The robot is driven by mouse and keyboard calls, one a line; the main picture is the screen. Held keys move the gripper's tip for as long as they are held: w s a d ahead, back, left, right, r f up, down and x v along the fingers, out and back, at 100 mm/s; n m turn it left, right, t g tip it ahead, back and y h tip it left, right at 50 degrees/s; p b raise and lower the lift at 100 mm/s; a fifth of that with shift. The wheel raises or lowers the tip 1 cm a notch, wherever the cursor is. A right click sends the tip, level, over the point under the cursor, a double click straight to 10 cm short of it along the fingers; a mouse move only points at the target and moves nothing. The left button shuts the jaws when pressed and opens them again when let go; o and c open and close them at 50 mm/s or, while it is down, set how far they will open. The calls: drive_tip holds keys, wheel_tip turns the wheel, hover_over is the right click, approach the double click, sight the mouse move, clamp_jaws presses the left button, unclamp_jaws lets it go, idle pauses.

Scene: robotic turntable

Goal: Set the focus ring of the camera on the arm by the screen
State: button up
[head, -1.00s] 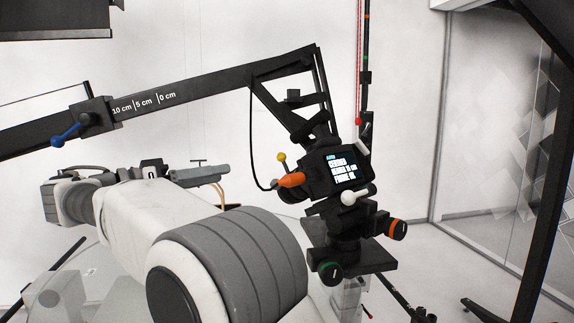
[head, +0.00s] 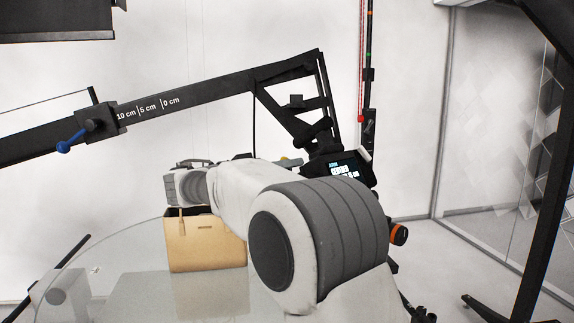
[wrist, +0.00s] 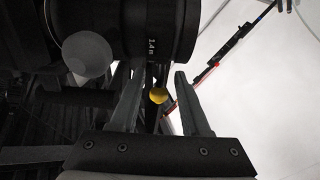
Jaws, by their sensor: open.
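The camera's black lens barrel (wrist: 125,28) fills the top of the wrist view, with a white "1.4 m" mark on it. A lever with a yellow ball end (wrist: 158,95) shows below the barrel. My gripper (wrist: 155,73) is open, and the yellow ball appears between its two fingers. I cannot tell whether a finger touches the lever. In the head view the camera's lit screen (head: 345,169) shows partly above my arm. My arm hides the lens, the lower camera mount and my fingertips there.
The black boom (head: 210,92) with a centimetre scale and a blue-handled clamp (head: 95,122) runs above my arm. A tan bag (head: 205,243) stands on the round glass table (head: 120,262). An orange knob (head: 399,234) is right of my arm. A pale round knob (wrist: 87,54) adjoins the lens.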

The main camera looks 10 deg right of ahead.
drive_tip(key=shift+w+d, duration=0.1)
drive_tip(key=shift+d, duration=0.05)
drive_tip(key=shift+c, duration=0.3)
clamp_jaws()
idle(1.1)
